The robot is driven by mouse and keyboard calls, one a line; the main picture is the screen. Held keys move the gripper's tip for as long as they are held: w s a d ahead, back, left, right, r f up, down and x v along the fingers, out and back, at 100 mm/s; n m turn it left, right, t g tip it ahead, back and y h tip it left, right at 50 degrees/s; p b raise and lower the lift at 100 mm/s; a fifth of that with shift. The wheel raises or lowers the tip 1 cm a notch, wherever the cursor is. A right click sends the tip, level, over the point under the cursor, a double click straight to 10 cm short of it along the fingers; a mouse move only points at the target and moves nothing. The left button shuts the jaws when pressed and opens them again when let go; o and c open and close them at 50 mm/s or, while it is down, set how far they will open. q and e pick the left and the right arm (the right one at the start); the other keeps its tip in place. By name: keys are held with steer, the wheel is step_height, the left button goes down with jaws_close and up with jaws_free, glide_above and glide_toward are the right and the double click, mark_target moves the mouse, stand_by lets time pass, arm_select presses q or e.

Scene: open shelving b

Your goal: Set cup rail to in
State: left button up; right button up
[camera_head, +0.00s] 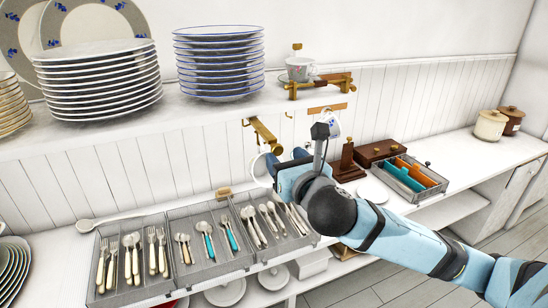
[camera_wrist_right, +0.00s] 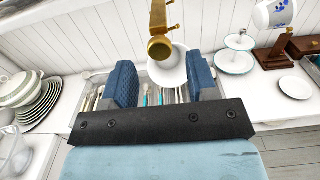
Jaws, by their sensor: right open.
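The brass cup rail (camera_head: 264,131) juts out from under the upper shelf, with a round knob at its near end. In the right wrist view the rail (camera_wrist_right: 159,46) points toward me, its knob just beyond and above the gap between my fingers. A white cup (camera_head: 260,168) hangs below the rail, partly hidden by my gripper. My right gripper (camera_head: 287,158) is open below and to the right of the rail's end. In the wrist view its two blue fingers (camera_wrist_right: 161,78) stand wide apart with nothing gripped; the white cup shows behind the gap. My left gripper is not in view.
A flowered cup (camera_head: 333,127) hangs right of my gripper. Below lie cutlery trays (camera_head: 250,264), a file tray (camera_head: 418,199) and a dark wooden box (camera_head: 378,151). Open space lies before the shelf.

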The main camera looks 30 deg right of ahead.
mark_target(278, 150)
steer(key=w, duration=0.4)
steer(key=shift+w+d+r+p, duration=0.25)
steer(key=shift+w+d+p, duration=0.05)
steer(key=shift+w+d, duration=0.25)
steer(key=shift+w, duration=0.55)
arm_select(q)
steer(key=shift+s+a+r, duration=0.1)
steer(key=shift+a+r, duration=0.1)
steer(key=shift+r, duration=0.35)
arm_select(e)
steer(key=shift+c, duration=0.2)
